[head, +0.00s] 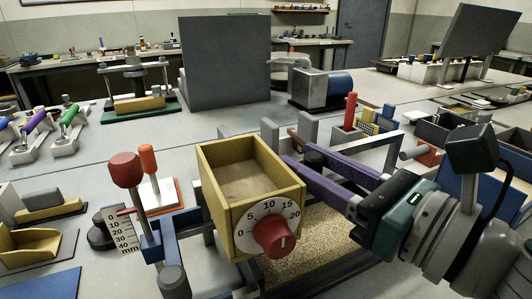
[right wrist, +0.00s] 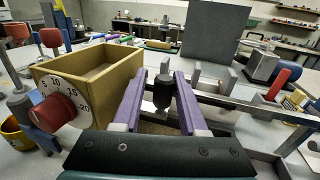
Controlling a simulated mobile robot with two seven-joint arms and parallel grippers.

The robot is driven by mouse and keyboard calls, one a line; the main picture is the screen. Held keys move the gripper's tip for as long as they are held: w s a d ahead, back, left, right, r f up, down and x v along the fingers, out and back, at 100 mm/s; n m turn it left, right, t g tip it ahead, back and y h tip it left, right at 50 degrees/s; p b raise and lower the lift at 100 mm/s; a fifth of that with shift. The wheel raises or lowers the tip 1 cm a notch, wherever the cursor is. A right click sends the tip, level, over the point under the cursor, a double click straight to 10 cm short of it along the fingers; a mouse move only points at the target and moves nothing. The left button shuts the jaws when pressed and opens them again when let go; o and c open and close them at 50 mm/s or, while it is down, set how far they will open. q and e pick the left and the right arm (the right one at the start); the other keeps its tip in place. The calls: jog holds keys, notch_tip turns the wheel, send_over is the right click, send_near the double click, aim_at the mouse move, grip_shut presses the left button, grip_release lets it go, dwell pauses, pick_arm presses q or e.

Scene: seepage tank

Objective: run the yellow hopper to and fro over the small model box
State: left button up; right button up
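The yellow hopper (head: 225,208), an open-topped box with a white dial and red knob (head: 273,236) on its front, sits upright on a rail frame. It also shows in the right wrist view (right wrist: 110,72). Below and right of it is a sand-coloured bed (head: 318,240) between dark walls, apparently the small model box; the hopper and my arm hide part of it. My right gripper (head: 318,168) has purple fingers on either side of a dark upright knob (right wrist: 163,92) beside the hopper. Gaps show between fingers and knob. My left gripper is not in view.
Grey rails (head: 365,139) run behind the gripper. A red-topped lever (head: 126,172) and an orange-handled tool (head: 150,165) stand left of the hopper. A red post (head: 350,112) stands behind. A large grey panel (head: 227,62) rises at the back. Some bare tabletop shows between things.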

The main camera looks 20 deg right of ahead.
jog(key=b+v, duration=0.1)
jog(key=v, duration=0.4)
jog(key=shift+s+d+f, duration=0.1)
jog(key=shift+s+f, duration=0.1)
jog(key=shift+s, duration=0.15)
jog(key=shift+s+d+r, duration=0.15)
jog(key=shift+s+d, duration=0.05)
jog(key=shift+s, duration=0.3)
jog(key=shift+r, duration=0.1)
